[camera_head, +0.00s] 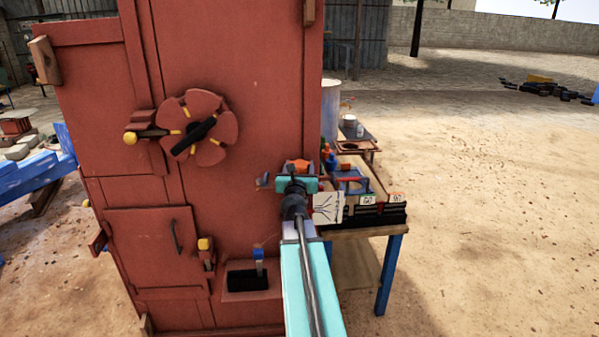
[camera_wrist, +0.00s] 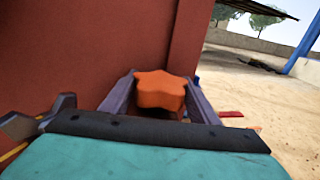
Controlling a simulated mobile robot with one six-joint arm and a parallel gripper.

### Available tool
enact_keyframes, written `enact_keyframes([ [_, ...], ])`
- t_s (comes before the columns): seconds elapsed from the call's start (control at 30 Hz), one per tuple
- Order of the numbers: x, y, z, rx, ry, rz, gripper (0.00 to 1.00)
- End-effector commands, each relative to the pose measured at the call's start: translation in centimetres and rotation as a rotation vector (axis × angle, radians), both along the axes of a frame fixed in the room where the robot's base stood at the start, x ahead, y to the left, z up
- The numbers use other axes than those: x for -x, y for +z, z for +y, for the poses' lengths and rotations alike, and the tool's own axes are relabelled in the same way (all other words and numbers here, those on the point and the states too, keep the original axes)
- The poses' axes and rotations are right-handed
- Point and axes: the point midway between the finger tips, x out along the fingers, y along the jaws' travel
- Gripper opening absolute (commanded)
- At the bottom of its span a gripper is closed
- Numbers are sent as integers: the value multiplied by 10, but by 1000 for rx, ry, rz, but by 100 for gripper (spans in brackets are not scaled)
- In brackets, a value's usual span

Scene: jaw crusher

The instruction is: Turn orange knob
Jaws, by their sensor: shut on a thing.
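The orange knob (camera_wrist: 160,91) is star-shaped and sits between the two fingers of my gripper (camera_wrist: 158,95) in the wrist view. The fingers close on it from left and right. In the head view the knob (camera_head: 296,166) shows only as a small orange patch at the lower right edge of the red machine (camera_head: 262,85). My gripper (camera_head: 297,174) is in front of it there and hides most of it. What the knob is mounted on is hidden behind my gripper.
A fan-shaped red wheel (camera_head: 208,112) and a yellow-ended lever (camera_head: 131,138) stick out from the machine's front. A table (camera_head: 373,233) with blue legs stands right of my arm, carrying tools and boxes. Open sandy ground lies at the right.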

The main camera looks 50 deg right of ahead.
Motion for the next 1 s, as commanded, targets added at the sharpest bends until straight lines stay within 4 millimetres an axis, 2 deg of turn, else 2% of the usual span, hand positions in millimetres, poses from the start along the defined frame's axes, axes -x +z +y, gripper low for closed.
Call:
enact_keyframes([
  [0.57, 0, 3, -1, 2, -31, -2, 33],
  [0.6, 0, 3, -1, 2, -31, -2, 57],
  [0.7, 0, 2, 0, 2, -31, -2, 74],
  [1.0, 1, 1, 0, 1, -32, -1, 74],
])
